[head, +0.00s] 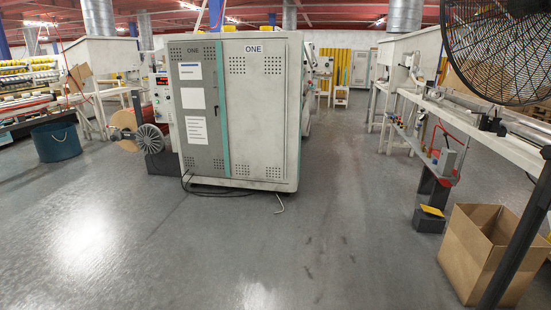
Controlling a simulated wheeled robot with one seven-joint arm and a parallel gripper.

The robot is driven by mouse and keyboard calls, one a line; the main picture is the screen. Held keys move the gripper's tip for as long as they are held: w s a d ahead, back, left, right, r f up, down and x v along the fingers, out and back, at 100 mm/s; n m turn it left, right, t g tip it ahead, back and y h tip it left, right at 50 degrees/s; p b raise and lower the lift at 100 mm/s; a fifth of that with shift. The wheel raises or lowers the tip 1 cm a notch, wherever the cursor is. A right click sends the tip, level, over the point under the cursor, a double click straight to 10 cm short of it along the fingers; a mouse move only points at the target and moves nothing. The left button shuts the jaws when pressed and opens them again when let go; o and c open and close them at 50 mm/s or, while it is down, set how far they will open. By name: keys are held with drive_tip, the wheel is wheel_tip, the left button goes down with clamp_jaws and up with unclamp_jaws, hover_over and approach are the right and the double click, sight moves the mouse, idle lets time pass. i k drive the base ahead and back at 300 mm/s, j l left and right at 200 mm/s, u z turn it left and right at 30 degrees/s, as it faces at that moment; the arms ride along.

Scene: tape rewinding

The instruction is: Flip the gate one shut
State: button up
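A large pale machine cabinet (265,115) stands ahead of me, a little left of the middle. Its front has a darker grey left panel (200,135) and a lighter right panel (258,130), split by a teal vertical strip (222,110). Both panels carry the label "ONE". The left panel has paper sheets stuck on it and a small dark handle near the strip. Both panels look flush with the front, but I cannot tell if either is slightly ajar. No separate part marked as a gate stands out. My gripper is not in view.
Open grey floor (220,250) lies in front of the cabinet. Black cables lie at its base. Reels (148,137) stick out on its left. A blue tub (56,141) stands far left. At right are a workbench, a cardboard box (480,250) and a black fan (500,50).

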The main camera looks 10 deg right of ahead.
sight(417, 57)
drive_tip(key=i, duration=2.75)
drive_tip(key=i+j+z, duration=0.15)
drive_tip(key=i, duration=1.2)
drive_tip(key=i+l+z, duration=0.2)
drive_tip(key=i+z, duration=0.6)
drive_tip(key=i+j+z, duration=0.1)
drive_tip(key=i+z, duration=0.25)
drive_tip(key=i, duration=0.2)
drive_tip(key=i+j+z, duration=0.2)
drive_tip(key=i+z, duration=0.2)
drive_tip(key=i, duration=2.05)
drive_tip(key=i+j, duration=0.25)
drive_tip(key=i, duration=0.3)
drive_tip(key=i+j+z, duration=0.4)
drive_tip(key=i+j, duration=0.3)
drive_tip(key=i+j+z, duration=0.25)
drive_tip(key=j, duration=0.2)
drive_tip(key=i+j+z, duration=0.2)
drive_tip(key=j, duration=0.3)
drive_tip(key=i, duration=0.1)
